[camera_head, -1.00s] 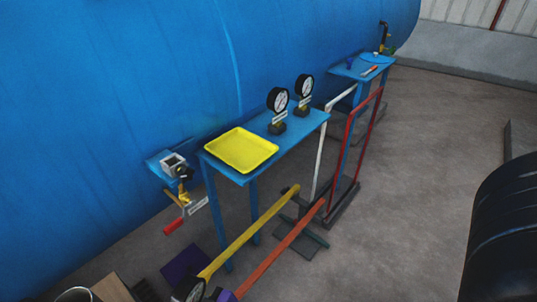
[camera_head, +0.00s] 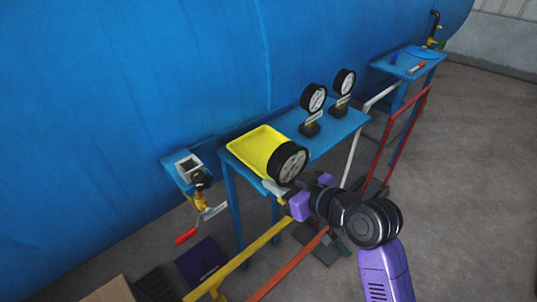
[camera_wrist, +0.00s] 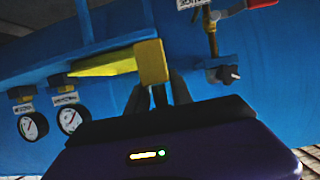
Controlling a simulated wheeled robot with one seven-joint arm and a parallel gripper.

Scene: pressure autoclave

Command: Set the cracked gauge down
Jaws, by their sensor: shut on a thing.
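The cracked gauge (camera_head: 291,164) has a black rim and a dark face with pale marks. In the head view it overlaps the front right corner of the yellow tray (camera_head: 243,149). My gripper (camera_head: 280,189) is shut on it, just below the dial. In the wrist view, a brass-coloured block (camera_wrist: 152,62) shows at the fingers (camera_wrist: 158,95), with the yellow tray (camera_wrist: 105,63) behind it. The dial is not clear there. I cannot tell whether the gauge touches the tray.
The tray lies on a blue shelf (camera_head: 334,131) beside two upright white-faced gauges (camera_head: 313,98) (camera_head: 344,81). A valve with a red handle (camera_head: 186,236) is at the left. Yellow (camera_head: 240,262) and red rails (camera_head: 290,264) run below. The blue tank (camera_head: 130,80) stands behind.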

